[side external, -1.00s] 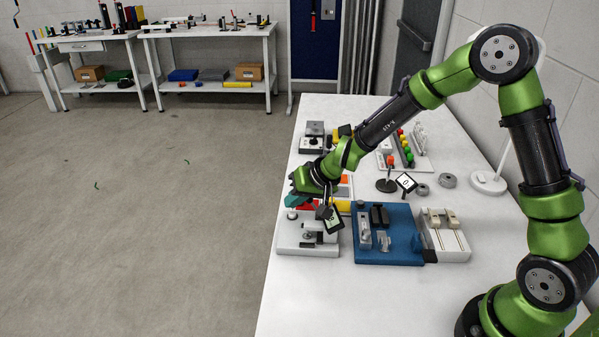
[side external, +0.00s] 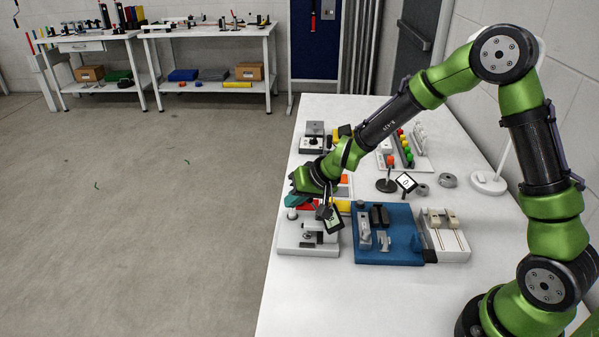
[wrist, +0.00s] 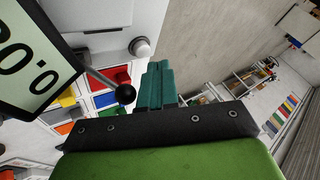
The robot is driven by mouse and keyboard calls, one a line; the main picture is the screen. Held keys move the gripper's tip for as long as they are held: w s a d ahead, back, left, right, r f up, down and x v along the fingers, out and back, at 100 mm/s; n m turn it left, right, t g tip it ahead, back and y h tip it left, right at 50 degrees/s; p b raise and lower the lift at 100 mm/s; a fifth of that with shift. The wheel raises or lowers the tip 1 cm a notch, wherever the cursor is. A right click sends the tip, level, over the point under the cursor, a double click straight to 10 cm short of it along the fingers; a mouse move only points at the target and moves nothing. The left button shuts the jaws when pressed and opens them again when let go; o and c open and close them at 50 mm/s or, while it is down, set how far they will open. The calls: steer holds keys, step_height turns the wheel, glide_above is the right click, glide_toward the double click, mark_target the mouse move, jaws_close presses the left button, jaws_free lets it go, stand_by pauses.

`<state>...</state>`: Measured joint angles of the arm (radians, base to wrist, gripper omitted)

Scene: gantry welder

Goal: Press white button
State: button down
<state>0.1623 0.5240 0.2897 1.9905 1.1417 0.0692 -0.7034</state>
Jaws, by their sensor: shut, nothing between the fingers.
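The white button (wrist: 141,47) is a round white cap on a grey collar, set at the edge of the light grey panel (wrist: 105,15) in the wrist view. In the side view the button (side external: 292,214) shows small at the left of the light grey station (side external: 308,248). My gripper, with teal fingers (wrist: 158,84), is shut and empty. Its fingertips lie close beside the button in the wrist view. In the side view my gripper (side external: 295,200) is just above the button; I cannot tell whether they touch.
A display (wrist: 30,65) on a stalk and a black ball knob (wrist: 125,94) stand close to the fingers. Coloured bins (wrist: 105,88) lie beside them. A blue fixture (side external: 388,250) and a white slider block (side external: 447,240) stand to the right. The table's front is clear.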

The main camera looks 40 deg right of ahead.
mark_target(296, 213)
stand_by(0.4)
steer(key=shift+f, duration=0.45)
steer(key=shift+f, duration=0.45)
stand_by(0.4)
steer(key=shift+s+d+f, duration=0.15)
steer(key=shift+d+f, duration=0.05)
steer(key=shift+f, duration=0.15)
steer(key=shift+r, duration=1.1)
steer(key=shift+a+r, duration=0.1)
steer(key=shift+r, duration=2.45)
